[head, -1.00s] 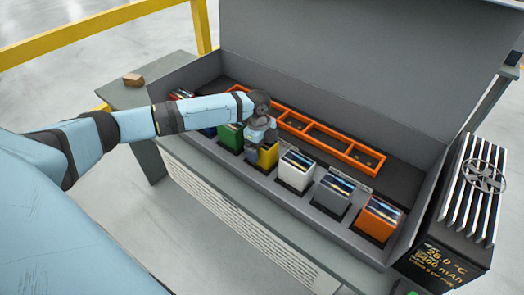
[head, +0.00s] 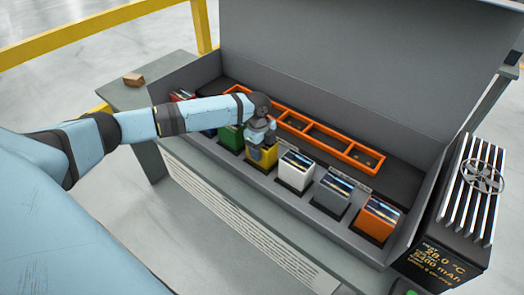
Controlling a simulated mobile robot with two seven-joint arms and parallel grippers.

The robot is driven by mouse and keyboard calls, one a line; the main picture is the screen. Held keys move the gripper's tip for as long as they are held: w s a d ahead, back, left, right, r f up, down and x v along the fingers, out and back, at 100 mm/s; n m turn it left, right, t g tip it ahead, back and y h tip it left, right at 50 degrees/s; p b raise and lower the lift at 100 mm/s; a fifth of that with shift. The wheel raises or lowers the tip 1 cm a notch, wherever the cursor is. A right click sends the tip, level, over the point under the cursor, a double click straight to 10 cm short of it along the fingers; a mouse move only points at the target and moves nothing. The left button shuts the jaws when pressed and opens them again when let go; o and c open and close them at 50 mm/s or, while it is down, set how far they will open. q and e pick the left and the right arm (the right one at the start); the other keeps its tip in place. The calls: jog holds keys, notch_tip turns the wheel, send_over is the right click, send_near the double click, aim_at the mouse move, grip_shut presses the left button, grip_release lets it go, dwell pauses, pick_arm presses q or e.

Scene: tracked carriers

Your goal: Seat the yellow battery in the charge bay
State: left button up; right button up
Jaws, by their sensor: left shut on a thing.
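The yellow battery (head: 262,157) stands in the front row of batteries inside the open grey case, between the green and the white one. My left gripper (head: 262,148) is over it from above, shut on its top. The gripper hides part of the battery's top. The orange frame with several empty bays (head: 330,144) lies behind the row, along the case floor; its left part is partly hidden by my left arm. I cannot tell which bay is the charge bay. My right gripper is out of view.
Green (head: 231,137), white (head: 296,170), grey (head: 333,192) and orange (head: 376,218) batteries stand in the same row. A black finned unit with a fan and display (head: 460,215) stands at the right. The raised lid (head: 370,60) walls off the back. A brown block (head: 133,79) lies at the left.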

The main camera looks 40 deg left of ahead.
pick_arm(q)
jog(key=shift+r, duration=0.1)
jog(key=shift+c, duration=0.7)
jog(key=shift+w, duration=0.1)
